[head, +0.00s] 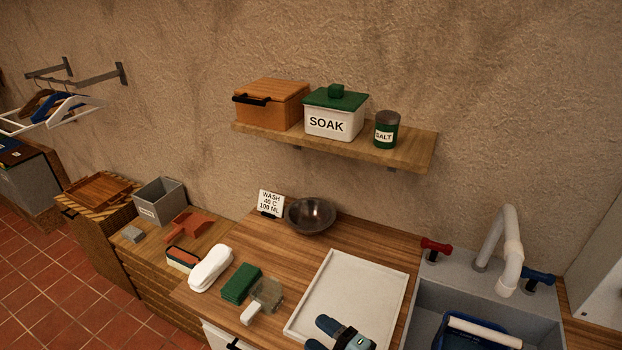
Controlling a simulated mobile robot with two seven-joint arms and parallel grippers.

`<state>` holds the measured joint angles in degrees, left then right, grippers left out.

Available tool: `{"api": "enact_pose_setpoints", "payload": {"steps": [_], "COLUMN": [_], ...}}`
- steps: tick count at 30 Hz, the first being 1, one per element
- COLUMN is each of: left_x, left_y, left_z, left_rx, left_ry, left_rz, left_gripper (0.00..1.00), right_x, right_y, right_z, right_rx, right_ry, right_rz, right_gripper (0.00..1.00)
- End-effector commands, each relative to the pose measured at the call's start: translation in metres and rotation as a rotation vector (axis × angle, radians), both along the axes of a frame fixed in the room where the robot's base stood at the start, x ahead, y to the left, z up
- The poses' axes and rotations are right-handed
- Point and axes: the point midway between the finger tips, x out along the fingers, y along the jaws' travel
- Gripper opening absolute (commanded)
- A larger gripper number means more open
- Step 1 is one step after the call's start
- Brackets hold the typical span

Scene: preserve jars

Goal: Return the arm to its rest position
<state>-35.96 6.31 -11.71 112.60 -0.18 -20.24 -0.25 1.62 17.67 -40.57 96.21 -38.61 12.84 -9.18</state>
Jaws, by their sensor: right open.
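My right gripper (343,333) shows at the bottom edge of the head view, with its dark blue-grey fingers over the near part of the white tray (352,283). It is open, and I see nothing between its fingers. Only its front end shows; the rest of the arm is below the picture. I cannot tell how high it is above the tray. My left gripper is out of the picture.
The wooden counter holds a metal bowl (311,215), a green sponge (241,283), a scraper (256,304) and a white cloth (211,268). A sink (430,312) with a white tap (511,250) is at right. A wall shelf (410,150) bears several containers.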

Motion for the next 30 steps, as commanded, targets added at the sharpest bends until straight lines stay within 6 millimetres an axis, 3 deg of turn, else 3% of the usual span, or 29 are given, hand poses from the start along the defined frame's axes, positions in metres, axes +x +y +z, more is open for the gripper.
{"api": "enact_pose_setpoints", "payload": {"steps": [5, 9, 15, 20, 30], "left_x": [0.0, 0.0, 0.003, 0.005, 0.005], "left_y": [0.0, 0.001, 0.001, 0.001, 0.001], "left_z": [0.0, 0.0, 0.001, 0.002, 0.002], "left_rx": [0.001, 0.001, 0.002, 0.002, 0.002], "left_ry": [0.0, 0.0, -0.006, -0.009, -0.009], "left_rz": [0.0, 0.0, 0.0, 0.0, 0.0], "left_gripper": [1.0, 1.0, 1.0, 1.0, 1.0], "right_x": [-0.034, -0.077, -0.138, -0.158, -0.158], "right_y": [-0.063, -0.118, -0.17, -0.184, -0.184], "right_z": [-0.034, -0.07, -0.104, -0.112, -0.112], "right_rx": [0.266, 0.434, 0.586, 0.627, 0.627], "right_ry": [0.429, 0.741, 1.032, 1.112, 1.115], "right_rz": [-0.338, -0.573, -0.789, -0.847, -0.848], "right_gripper": [0.59, 0.59, 0.59, 0.59, 0.59]}}
